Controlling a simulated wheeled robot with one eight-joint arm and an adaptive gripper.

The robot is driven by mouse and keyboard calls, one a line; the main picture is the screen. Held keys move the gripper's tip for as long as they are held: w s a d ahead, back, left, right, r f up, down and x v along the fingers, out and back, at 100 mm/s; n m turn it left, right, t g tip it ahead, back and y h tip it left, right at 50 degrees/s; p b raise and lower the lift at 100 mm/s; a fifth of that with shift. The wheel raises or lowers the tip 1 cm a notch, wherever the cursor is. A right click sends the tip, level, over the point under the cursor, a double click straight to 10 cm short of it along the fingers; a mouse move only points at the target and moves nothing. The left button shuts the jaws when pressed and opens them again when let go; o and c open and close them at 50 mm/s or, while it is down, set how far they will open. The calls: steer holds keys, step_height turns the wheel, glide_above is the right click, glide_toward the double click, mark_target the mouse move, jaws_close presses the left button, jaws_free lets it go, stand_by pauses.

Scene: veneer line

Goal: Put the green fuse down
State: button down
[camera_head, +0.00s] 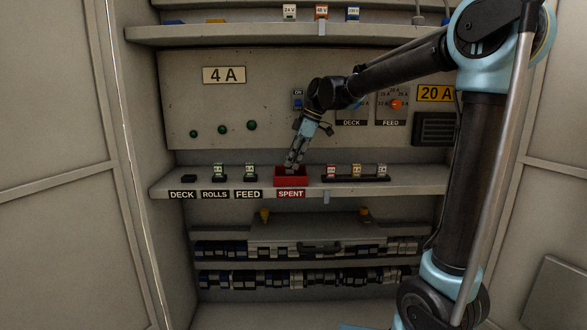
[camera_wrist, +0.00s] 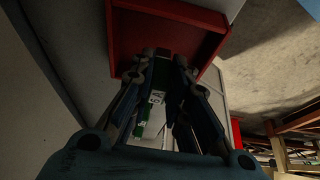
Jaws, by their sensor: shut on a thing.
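My gripper (camera_head: 291,166) reaches down at the red bin (camera_head: 291,181) above the SPENT label on the middle shelf. In the wrist view, my gripper (camera_wrist: 166,75) is shut on a green and white fuse (camera_wrist: 156,101) with dark marking on it. The red bin (camera_wrist: 119,40) shows around and beyond the fingertips. The fuse's far end is hidden among the fingers, and I cannot tell whether it touches the bin floor. In the head view the fingers hide the fuse.
A black holder above DECK (camera_head: 190,178) looks empty. Fuses stand above ROLLS (camera_head: 219,171) and FEED (camera_head: 250,171). A dark rack (camera_head: 343,178) right of the bin carries red, yellow and pale fuses. An upper shelf (camera_head: 250,32) overhangs.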

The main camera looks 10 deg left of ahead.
steer(key=shift+w+f, duration=0.2)
steer(key=shift+f, duration=1)
steer(key=shift+f, duration=0.1)
steer(key=c, duration=1.5)
jaws_free()
steer(key=shift+c, duration=0.2)
steer(key=v, duration=1.2)
steer(key=s+d+f+m+t+h, duration=0.1)
steer(key=s+d+f+m, duration=0.2)
steer(key=d, duration=0.4)
steer(key=s+d+f+m, duration=0.2)
steer(key=d+f+m, duration=0.1)
steer(key=d, duration=0.3)
steer(key=s+d+f+m+t+h, duration=0.2)
steer(key=s+d+f+m+h, duration=0.1)
steer(key=s+d+f+m, duration=1.1)
steer(key=s+d+f, duration=0.6)
steer(key=d+f, duration=0.1)
steer(key=f, duration=0.3)
steer(key=shift+d, duration=0.4)
